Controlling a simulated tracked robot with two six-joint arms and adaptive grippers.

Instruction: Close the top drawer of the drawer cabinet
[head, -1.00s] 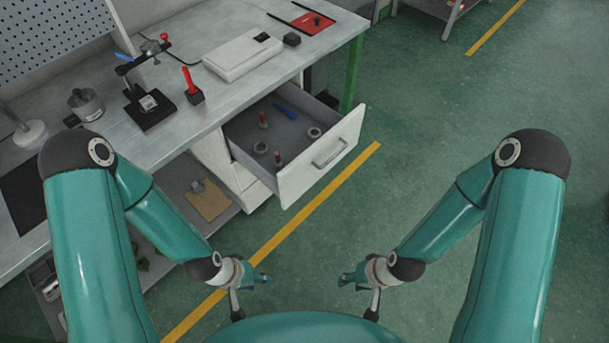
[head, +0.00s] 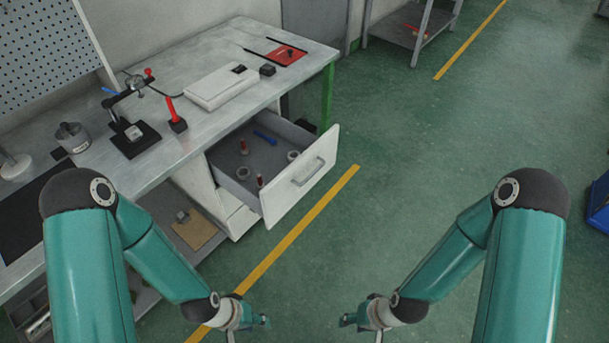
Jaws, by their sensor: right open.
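The white drawer cabinet (head: 231,221) stands under the workbench. Its top drawer (head: 300,178) is pulled well out, with a white front and a metal bar handle (head: 308,172). Inside the drawer lie a blue tool (head: 265,138), grey rings and small red-topped pieces. My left gripper (head: 262,321) is low in the picture, below the drawer and apart from it; its fingers are too small to judge. My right gripper (head: 347,321) is open and empty, lower right of the drawer. Neither gripper touches the cabinet.
The workbench (head: 215,125) carries a white flat device (head: 216,87), a black stand (head: 135,138) and a red-handled tool (head: 175,115). A yellow floor line (head: 310,218) runs past the drawer. A blue container (head: 599,203) stands at the right edge.

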